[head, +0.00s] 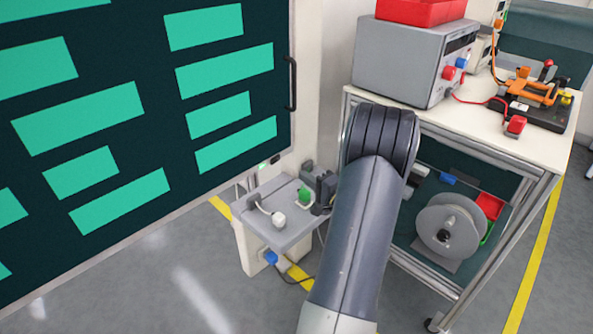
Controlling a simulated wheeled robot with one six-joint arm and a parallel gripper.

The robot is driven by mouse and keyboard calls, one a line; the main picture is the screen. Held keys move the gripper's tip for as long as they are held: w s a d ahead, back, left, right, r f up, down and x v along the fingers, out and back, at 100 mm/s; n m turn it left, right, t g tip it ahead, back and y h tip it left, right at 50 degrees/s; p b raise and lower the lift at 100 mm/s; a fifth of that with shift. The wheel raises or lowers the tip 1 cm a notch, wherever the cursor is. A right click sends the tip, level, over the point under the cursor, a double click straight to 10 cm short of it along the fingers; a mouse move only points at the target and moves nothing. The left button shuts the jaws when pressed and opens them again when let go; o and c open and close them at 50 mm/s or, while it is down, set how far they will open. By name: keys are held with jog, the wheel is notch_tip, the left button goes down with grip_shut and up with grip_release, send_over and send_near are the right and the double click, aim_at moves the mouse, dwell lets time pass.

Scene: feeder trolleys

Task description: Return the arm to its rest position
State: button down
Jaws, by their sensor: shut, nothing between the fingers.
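My arm (358,235) rises from the bottom of the head view and bends at a dark rounded elbow (382,135). The part of the arm beyond the elbow is hidden behind it. I cannot make out my gripper or its fingertips. A dark piece shows just left of the arm, above a small grey stand, but I cannot tell whether it belongs to the arm or to the stand.
The grey stand (290,232) bears a white knob (279,220) and a green knob (305,196). A trolley (480,135) at right carries a grey instrument box (400,62), a red bin (420,10) and an orange clamp (532,92); a reel (447,230) sits below. A large dark panel (150,65) fills the left.

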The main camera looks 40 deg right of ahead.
jog(key=shift+s, duration=0.55)
jog(key=shift+w, duration=0.15)
